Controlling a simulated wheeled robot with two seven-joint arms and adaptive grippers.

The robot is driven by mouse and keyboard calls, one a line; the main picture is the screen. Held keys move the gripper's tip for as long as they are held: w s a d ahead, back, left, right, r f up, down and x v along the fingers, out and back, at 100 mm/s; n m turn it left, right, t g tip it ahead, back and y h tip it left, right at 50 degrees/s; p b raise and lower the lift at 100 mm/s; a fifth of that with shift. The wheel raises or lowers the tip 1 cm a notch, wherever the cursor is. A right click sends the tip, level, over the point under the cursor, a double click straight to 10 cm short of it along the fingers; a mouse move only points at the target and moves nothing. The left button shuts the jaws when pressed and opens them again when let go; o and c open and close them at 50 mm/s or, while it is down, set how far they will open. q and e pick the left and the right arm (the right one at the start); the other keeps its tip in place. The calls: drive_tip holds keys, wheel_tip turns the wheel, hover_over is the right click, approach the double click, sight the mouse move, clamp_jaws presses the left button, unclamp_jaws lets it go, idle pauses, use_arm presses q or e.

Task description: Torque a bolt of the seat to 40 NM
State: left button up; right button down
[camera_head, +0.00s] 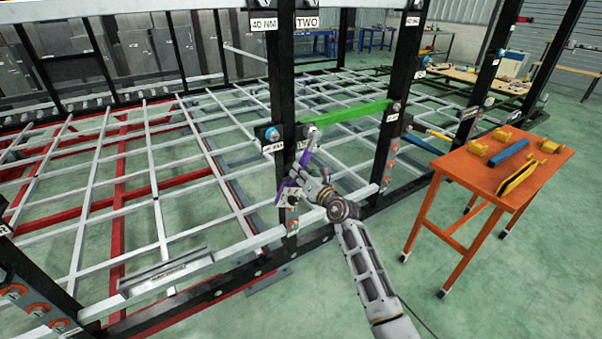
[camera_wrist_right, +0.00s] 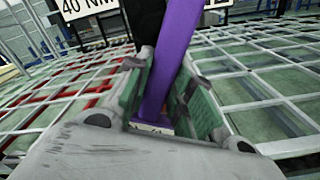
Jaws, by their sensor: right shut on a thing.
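My right gripper (camera_head: 303,181) is shut on a purple tool (camera_head: 305,158), which looks like a wrench. In the right wrist view the purple handle (camera_wrist_right: 175,60) runs up between the two green-padded fingers (camera_wrist_right: 165,98). In the head view the tool slants up along the black post labelled 40 NM and TWO (camera_head: 282,60). Its upper end is close to a light round bolt (camera_head: 311,131) at the left end of a green bar (camera_head: 346,113). I cannot tell whether it touches the bolt. The seat is not clearly identifiable. My left gripper is out of view.
An orange table (camera_head: 480,178) with yellow and blue tools stands at the right. The white and red chassis grid (camera_head: 120,190) fills the left and middle. A second black post (camera_head: 390,110) stands right of the tool. Green floor is open at the lower right.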

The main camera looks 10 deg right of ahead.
drive_tip(key=shift+s+a+r+m+p, duration=0.2)
drive_tip(key=shift+a+r+m+p, duration=0.4)
drive_tip(key=shift+p, duration=0.85)
drive_tip(key=shift+w+d+f+n, duration=0.1)
drive_tip(key=shift+d+f+n, duration=0.15)
drive_tip(key=shift+d+n, duration=0.05)
idle(0.4)
